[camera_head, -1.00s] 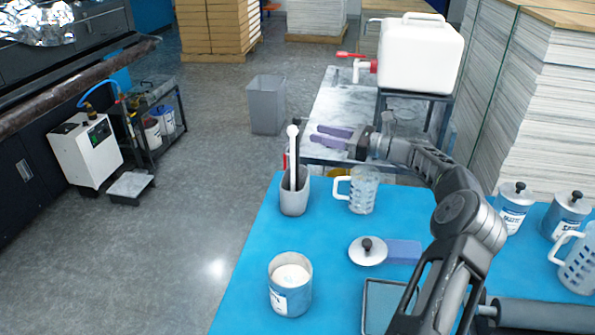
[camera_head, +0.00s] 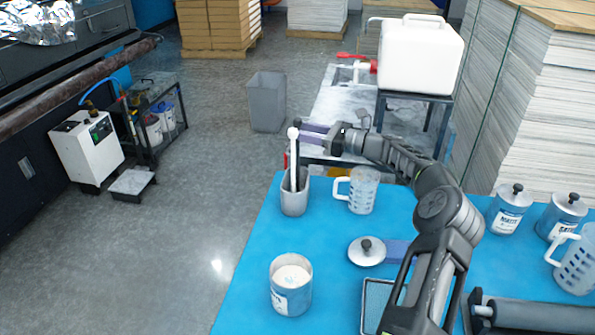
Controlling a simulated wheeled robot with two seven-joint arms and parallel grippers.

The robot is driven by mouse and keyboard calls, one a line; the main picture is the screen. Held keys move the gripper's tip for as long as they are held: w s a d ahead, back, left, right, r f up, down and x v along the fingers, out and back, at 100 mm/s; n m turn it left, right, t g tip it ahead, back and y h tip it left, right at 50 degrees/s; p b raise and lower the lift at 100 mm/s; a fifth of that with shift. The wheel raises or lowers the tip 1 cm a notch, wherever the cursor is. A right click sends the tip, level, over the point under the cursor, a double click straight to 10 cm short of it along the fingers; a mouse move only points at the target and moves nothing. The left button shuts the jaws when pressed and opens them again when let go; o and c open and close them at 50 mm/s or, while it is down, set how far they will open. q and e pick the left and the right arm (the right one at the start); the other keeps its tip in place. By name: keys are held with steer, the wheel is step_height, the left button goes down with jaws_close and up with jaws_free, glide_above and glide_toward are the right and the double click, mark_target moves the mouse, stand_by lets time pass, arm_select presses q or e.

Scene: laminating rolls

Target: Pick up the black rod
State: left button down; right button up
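A grey cup (camera_head: 294,200) stands upright at the far left corner of the blue table. A white rod with a round top (camera_head: 294,155) leans upright in it. A thin dark rod (camera_head: 299,157) shows close beside the white one, partly hidden. My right gripper (camera_head: 301,133) points left, its two purple fingers apart, with the tips at the upper part of the rods. I cannot tell whether the fingers are around the dark rod or touching it. My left gripper is out of view.
A clear measuring jug (camera_head: 362,191) stands right of the cup, under my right arm. An open tin (camera_head: 291,285), a lid with a black knob (camera_head: 367,251) and a roller (camera_head: 540,315) lie nearer. A grey bin (camera_head: 267,103) stands on the floor beyond.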

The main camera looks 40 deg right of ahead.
steer(key=shift+x, duration=0.8)
jaws_close()
stand_by(1.2)
